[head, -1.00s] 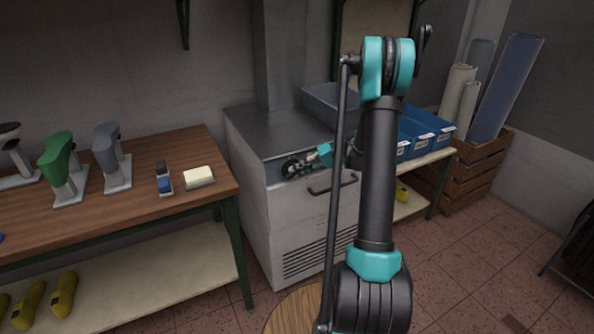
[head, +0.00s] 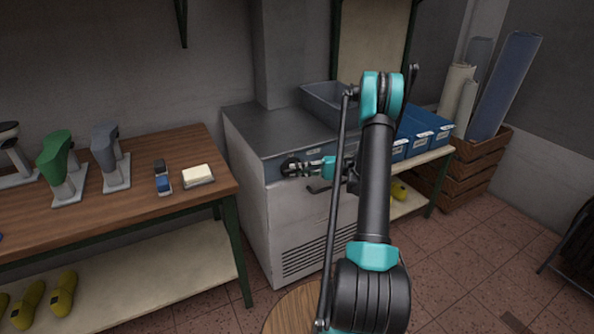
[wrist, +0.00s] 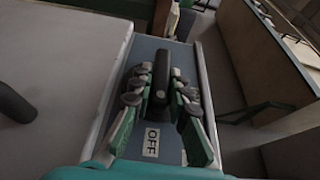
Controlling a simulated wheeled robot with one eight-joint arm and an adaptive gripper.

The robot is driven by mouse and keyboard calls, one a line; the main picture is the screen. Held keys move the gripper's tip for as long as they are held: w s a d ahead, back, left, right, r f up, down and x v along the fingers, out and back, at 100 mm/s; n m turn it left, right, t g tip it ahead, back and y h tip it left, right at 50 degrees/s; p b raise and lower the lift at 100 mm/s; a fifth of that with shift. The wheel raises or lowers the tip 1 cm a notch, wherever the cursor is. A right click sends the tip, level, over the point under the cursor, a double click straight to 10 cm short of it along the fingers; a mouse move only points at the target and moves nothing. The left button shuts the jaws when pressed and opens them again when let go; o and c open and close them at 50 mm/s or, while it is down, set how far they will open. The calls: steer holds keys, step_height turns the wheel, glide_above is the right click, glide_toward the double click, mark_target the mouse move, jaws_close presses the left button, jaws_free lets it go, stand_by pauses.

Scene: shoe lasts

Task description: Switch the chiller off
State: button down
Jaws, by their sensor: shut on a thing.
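The chiller (head: 262,215) is a grey metal cabinet with a blue-grey control strip (head: 315,153) along its upper front. My gripper (head: 288,168) is at the left part of this strip. In the wrist view my gripper (wrist: 160,92) has its fingers closed on both sides of a long black knob (wrist: 161,70). The knob lies along the strip, with a small light mark at its end nearest the OFF label (wrist: 151,142). The label is readable between the fingers. In the head view my fingers hide the knob.
A door handle (head: 322,188) is just below my gripper; it also shows in the wrist view (wrist: 14,103). A wooden bench (head: 120,212) with shoe lasts stands left. Blue bins (head: 423,133) stand right. A grey tray (head: 322,95) is on the chiller's top.

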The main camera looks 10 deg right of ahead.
mark_target(303, 169)
stand_by(0.3)
steer(key=c, duration=1.5)
jaws_free()
steer(key=shift+o, duration=0.2)
steer(key=d, duration=0.7)
steer(key=shift+s+d+f, duration=0.1)
steer(key=shift+s+d, duration=0.15)
